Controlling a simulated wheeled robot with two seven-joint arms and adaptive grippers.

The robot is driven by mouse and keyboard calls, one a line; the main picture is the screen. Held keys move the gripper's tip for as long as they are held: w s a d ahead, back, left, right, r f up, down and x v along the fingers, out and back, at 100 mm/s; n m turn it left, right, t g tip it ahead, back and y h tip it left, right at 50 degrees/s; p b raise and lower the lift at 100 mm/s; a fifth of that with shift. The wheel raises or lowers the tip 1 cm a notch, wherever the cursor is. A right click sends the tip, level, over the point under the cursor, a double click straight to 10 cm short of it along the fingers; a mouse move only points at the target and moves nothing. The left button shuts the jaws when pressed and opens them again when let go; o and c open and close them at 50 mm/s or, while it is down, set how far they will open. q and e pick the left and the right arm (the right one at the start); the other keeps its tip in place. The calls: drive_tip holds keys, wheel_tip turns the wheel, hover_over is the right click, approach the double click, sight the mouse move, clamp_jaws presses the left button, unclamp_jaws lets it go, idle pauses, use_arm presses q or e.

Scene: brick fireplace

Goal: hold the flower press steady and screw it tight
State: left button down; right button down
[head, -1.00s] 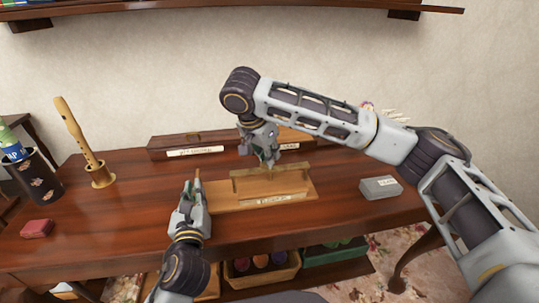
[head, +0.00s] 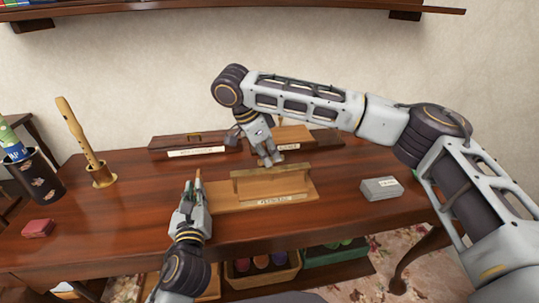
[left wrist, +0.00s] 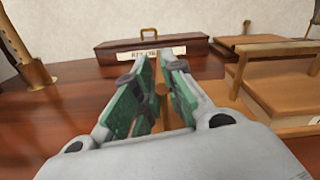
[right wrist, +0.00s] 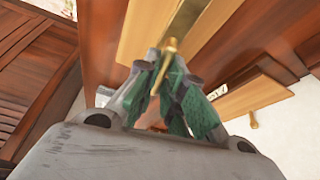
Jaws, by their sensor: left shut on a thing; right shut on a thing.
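The flower press (head: 262,188) is a light wooden stand on the table, with a long base, a raised bar and a paper label in front. My left gripper (head: 193,187) is at its left end, shut on a thin wooden handle (left wrist: 161,90) that shows between its fingers in the left wrist view. My right gripper (head: 271,160) comes down from above onto the top of the press, tilted. In the right wrist view its fingers are shut on a slim brass-coloured screw piece (right wrist: 170,46). The fingers hide much of that piece.
A long labelled box (head: 195,146) and a lighter wooden box (head: 291,136) lie behind the press. A grey box (head: 381,188) is to the right. A recorder (head: 80,135) on a stand and a red block (head: 38,228) are to the left.

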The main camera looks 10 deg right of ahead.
use_arm(q)
drive_tip(key=shift+d, duration=0.1)
use_arm(e)
drive_tip(key=c, duration=1.5)
unclamp_jaws()
drive_tip(key=shift+r, duration=0.1)
drive_tip(key=shift+v, duration=5.95)
